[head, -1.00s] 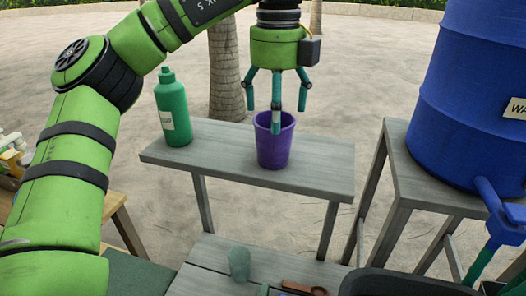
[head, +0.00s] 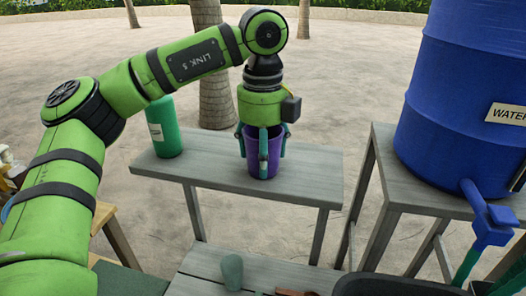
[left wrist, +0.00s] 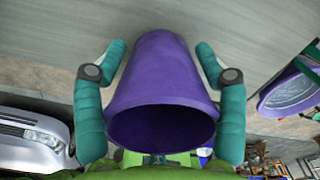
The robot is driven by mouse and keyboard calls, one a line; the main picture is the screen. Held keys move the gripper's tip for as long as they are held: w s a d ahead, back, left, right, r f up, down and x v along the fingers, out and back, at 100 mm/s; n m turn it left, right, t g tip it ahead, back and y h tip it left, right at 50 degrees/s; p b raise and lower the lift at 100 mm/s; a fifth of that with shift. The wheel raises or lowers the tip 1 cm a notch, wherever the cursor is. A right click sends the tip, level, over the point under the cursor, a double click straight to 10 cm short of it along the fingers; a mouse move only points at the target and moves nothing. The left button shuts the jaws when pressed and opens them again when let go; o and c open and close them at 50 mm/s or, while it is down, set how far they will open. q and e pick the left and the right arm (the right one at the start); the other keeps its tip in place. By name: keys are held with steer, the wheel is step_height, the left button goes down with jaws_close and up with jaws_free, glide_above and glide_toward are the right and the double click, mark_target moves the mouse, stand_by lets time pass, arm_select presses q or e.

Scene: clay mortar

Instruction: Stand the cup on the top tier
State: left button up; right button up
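The purple cup (head: 265,165) stands upright on the upper grey wooden tier (head: 315,186), right of the green bottle. My left gripper (head: 263,155) points straight down over it, with its teal fingers spread around the rim and sides. In the left wrist view the cup (left wrist: 160,75) lies between two fingers of the left gripper (left wrist: 160,50). Gaps show between those fingertips and the cup wall, so the gripper looks open. Any contact of the front finger is unclear. My right gripper is not in view.
A green bottle (head: 164,130) stands left of the cup on the same tier. A blue water barrel (head: 460,100) stands on a stand at right. The tier's right end is clear.

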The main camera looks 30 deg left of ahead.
arm_select(q)
steer(key=c, duration=0.3)
